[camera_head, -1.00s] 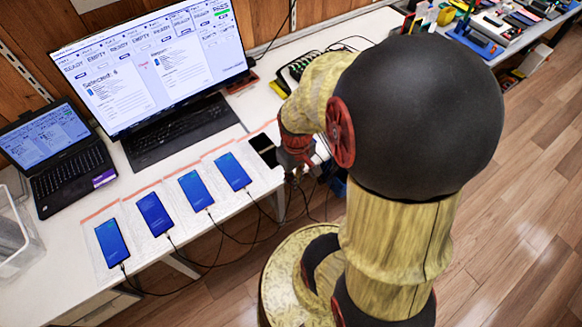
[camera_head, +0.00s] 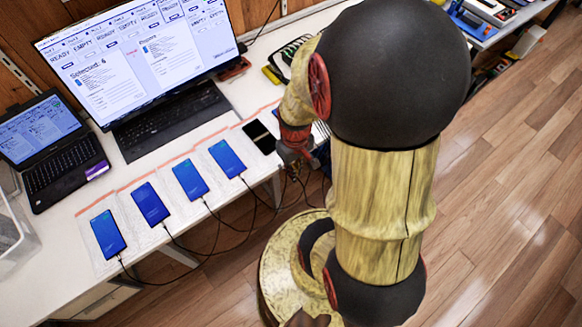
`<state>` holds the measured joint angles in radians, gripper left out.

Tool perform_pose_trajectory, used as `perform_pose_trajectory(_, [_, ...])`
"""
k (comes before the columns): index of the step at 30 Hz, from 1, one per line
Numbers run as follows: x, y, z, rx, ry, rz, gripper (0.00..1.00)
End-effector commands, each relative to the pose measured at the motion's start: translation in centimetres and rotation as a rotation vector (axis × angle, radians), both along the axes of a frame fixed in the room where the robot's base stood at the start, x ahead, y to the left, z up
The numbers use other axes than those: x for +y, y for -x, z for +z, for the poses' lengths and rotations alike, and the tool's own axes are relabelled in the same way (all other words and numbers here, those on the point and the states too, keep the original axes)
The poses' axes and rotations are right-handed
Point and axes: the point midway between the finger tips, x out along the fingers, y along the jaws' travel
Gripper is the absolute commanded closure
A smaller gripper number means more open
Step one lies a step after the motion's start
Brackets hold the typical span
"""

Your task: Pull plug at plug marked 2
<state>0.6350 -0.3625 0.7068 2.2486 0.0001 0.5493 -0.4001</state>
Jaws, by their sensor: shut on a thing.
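Several phones lie in a row on the white desk, each on a pale mat. Four with lit blue screens (camera_head: 108,233), (camera_head: 150,204), (camera_head: 190,179) and (camera_head: 227,158) have cables at their near ends. A dark-screened phone (camera_head: 260,137) lies at the right end of the row. My gripper (camera_head: 297,160) is at the desk's front edge, just right of and nearer than the dark phone. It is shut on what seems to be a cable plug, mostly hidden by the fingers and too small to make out. I cannot read any plug number.
A large monitor (camera_head: 140,55), a keyboard (camera_head: 170,120) and a laptop (camera_head: 50,135) stand behind the phones. A clear bin (camera_head: 15,235) is at the left. Black cables (camera_head: 215,238) hang off the front edge. Open wooden floor (camera_head: 500,210) lies to the right.

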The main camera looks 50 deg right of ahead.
Motion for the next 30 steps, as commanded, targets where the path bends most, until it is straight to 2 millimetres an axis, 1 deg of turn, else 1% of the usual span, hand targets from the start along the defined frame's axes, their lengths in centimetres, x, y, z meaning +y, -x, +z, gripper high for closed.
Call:
perform_pose_trajectory(1, [-0.8,-0.6,-1.3,0.004,-0.003,-0.007,1.0])
perform_pose_trajectory(3, [-2.1,-1.6,-2.6,0.004,-0.003,-0.007,1.0])
perform_pose_trajectory(9, [-5.9,-5.0,-5.8,0.003,-0.002,0.022,1.0])
perform_pose_trajectory(13, [-8.2,-7.2,-6.8,0.001,-0.001,0.055,1.0])
perform_pose_trajectory(16, [-9.7,-9.0,-6.5,-0.002,0.002,0.087,1.0])
perform_pose_trajectory(18, [-10.3,-9.8,-6.1,-0.002,0.002,0.103,1.0])
perform_pose_trajectory(20, [-10.6,-10.1,-6.0,-0.001,0.0,0.119,1.0])
perform_pose_trajectory(26, [-10.6,-10.1,-6.4,0.0,0.0,0.141,1.0])
perform_pose_trajectory(30, [-10.6,-10.1,-7.0,0.0,0.0,0.14,1.0])
